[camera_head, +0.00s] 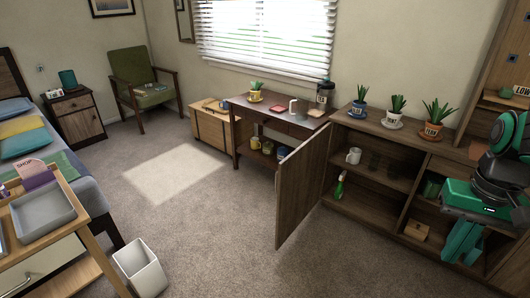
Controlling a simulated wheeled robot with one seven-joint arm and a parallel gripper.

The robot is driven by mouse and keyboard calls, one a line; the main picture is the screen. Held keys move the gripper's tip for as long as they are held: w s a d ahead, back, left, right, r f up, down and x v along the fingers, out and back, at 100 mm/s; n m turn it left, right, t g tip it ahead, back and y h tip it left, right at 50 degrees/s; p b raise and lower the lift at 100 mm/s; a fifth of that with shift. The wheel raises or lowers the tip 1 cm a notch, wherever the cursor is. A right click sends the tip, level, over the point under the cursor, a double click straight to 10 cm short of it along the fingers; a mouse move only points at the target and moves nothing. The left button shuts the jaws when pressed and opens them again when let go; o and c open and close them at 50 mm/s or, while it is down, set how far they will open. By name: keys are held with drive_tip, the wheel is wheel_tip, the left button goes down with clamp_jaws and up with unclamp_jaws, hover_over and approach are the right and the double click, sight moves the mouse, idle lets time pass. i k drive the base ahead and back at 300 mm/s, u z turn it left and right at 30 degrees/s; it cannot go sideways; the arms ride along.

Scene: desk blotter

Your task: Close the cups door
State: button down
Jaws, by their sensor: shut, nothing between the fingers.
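The cups door (302,185) is a dark wooden panel. It stands open, swung out from the left end of the low cabinet (420,140) into the room. The opened compartment shows a white mug (354,155) and dark glasses on its shelf, with a green bottle (340,187) below. My gripper (463,246), teal and black, is at the right side of the view, in front of the cabinet's right part. It is shut and empty, well to the right of the door and apart from it. It hides some of the right-hand shelves.
Potted plants on saucers, one in an orange pot (432,132), stand on the cabinet top. A desk (277,117) is behind the door. A white bin (141,268) and a trolley with a grey tray (43,217) stand at left. The middle carpet (205,225) is clear.

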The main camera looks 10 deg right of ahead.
sight(299, 178)
drive_tip(key=z, duration=0.25)
drive_tip(key=i, duration=1.15)
drive_tip(key=z, duration=0.5)
